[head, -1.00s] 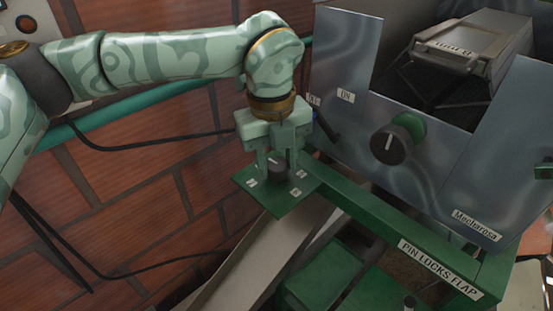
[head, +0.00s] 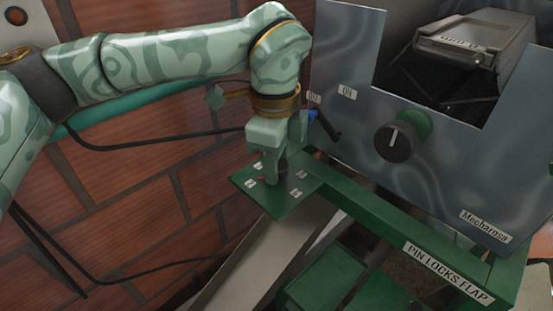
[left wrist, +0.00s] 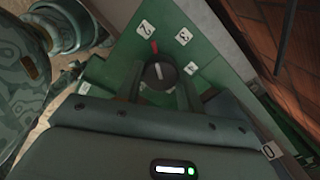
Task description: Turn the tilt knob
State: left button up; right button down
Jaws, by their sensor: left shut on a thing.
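The tilt knob (left wrist: 159,72) is a small dark round knob with a white line, standing on a green plate (head: 296,201). Numbered labels surround it, and a red mark (left wrist: 154,47) shows near label 2. In the head view the knob (head: 283,167) is partly hidden by my left gripper (head: 276,172). That gripper points down and is shut on the knob, with one finger on each side in the wrist view. My right gripper is not in view.
A grey metal panel (head: 345,60) with an ON label and a larger black knob (head: 397,141) stands to the right. A green bar (head: 390,220) labelled PIN LOCKS FLAP runs from the plate. A brick wall (head: 140,190) lies behind on the left.

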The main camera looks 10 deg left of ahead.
pick_arm(q)
jog(key=shift+w+r+n, duration=0.1)
jog(key=shift+n, duration=0.4)
jog(key=o, duration=1)
jog(key=r, duration=0.5)
jog(key=r+p, duration=0.1)
jog(key=r, duration=0.4)
jog(key=s+r+p, duration=0.1)
jog(key=r, duration=0.5)
jog(key=shift+r, duration=0.1)
